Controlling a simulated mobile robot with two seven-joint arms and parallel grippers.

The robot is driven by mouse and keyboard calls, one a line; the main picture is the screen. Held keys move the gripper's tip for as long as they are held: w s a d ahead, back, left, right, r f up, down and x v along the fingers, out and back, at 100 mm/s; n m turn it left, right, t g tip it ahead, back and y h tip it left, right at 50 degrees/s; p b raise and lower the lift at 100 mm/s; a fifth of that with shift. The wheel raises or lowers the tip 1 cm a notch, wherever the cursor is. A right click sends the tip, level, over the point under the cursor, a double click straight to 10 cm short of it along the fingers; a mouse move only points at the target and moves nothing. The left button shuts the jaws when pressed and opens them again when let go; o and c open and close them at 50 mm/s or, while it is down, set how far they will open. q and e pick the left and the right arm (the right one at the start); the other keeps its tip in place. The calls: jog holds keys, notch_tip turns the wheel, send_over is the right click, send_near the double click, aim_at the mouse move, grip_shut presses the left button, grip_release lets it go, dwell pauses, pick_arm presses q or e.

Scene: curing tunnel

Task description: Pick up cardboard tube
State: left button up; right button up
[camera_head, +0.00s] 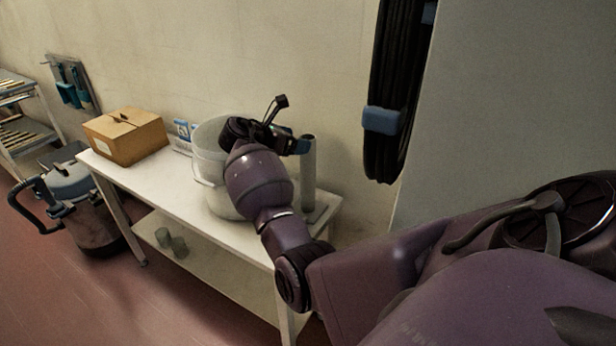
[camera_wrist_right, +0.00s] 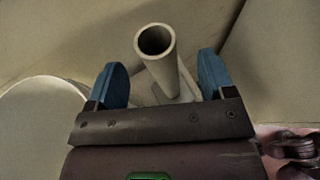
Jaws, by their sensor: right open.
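The cardboard tube (camera_head: 309,172) is a pale grey, hollow cylinder standing upright near the right end of the white table. In the right wrist view the tube (camera_wrist_right: 157,52) shows its open top end, between and beyond the two blue fingers. My right gripper (camera_wrist_right: 163,78) is open, with one finger on each side of the tube in that view; I cannot tell whether either touches it. In the head view my right gripper (camera_head: 300,143) is at the tube's upper part, mostly hidden behind its own wrist. My left gripper is not in view.
A white bucket (camera_head: 207,168) stands on the table (camera_head: 178,187) just left of my right wrist. A cardboard box (camera_head: 125,137) sits at the table's left end. Black hoses (camera_head: 392,90) hang on the wall at the right. A vacuum cleaner (camera_head: 88,205) stands left of the table.

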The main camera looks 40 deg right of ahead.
aim_at(307, 162)
jog(key=x, duration=0.5)
jog(key=shift+w+d+r, duration=0.1)
jog(key=shift+w+d, duration=0.1)
jog(key=shift+c, duration=0.2)
jog(key=c, duration=1.2)
